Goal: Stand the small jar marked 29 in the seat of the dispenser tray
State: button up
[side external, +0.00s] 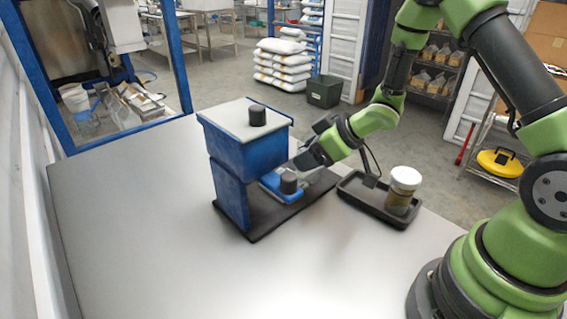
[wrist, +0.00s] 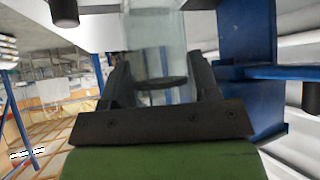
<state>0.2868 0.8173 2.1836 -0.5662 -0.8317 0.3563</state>
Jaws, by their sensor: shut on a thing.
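My gripper (side external: 302,165) reaches in level at the front of the blue dispenser (side external: 232,150). In the wrist view my gripper (wrist: 160,90) is shut on a clear glass jar (wrist: 152,38), with one finger on each side. No number shows on this jar. In the side view it is mostly lost between my fingers and the dispenser. The seat is hidden, and I cannot tell whether the jar touches the tray.
A black shallow tray (side external: 357,197) stands to the right, holding a white-lidded jar (side external: 403,190) with brown contents. The dispenser has a pale top with a black knob (side external: 257,115) and stands on a dark base plate (side external: 262,224). The table's left and front are clear.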

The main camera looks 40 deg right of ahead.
jog(key=w, duration=0.1)
jog(key=w+a+f, duration=0.1)
jog(key=shift+w+f, duration=0.2)
jog(key=shift+w, duration=0.1)
jog(key=shift+x, duration=1.95)
jog(key=shift+w+r, duration=0.1)
jog(key=shift+w, duration=0.05)
jog(key=o, duration=1)
jog(key=shift+o, duration=0.2)
